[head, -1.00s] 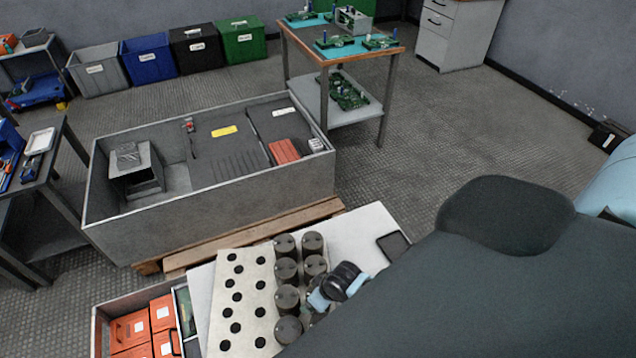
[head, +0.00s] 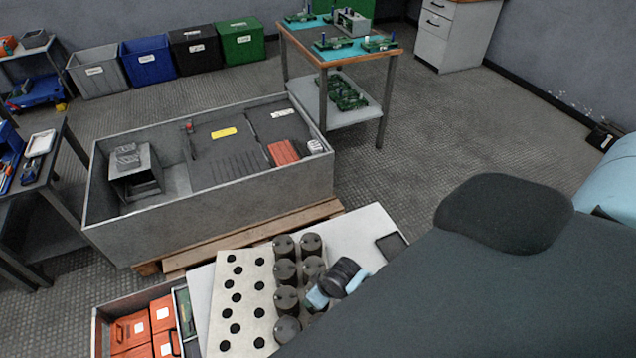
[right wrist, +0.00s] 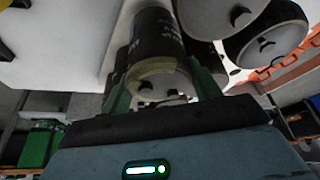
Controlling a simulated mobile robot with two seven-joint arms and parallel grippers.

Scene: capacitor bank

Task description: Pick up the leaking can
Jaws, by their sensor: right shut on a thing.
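My right gripper (right wrist: 163,75) is shut on a dark cylindrical can (right wrist: 158,40) in the right wrist view. Its green fingers lie on both sides of the can's near end. That end has a yellowish-brown tint and small terminals. In the head view my right gripper (head: 338,284) is beside the rows of grey cans (head: 285,272), and the held can cannot be made out there. Whether the held can touches the surface is hard to tell. My left gripper is not in view.
Other cans (right wrist: 265,45) stand close to the right of the held one in the right wrist view. A pale plate with black holes (head: 240,300) lies left of the cans. A large grey open cabinet (head: 215,185) is behind; an orange-filled crate (head: 97,330) is front left.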

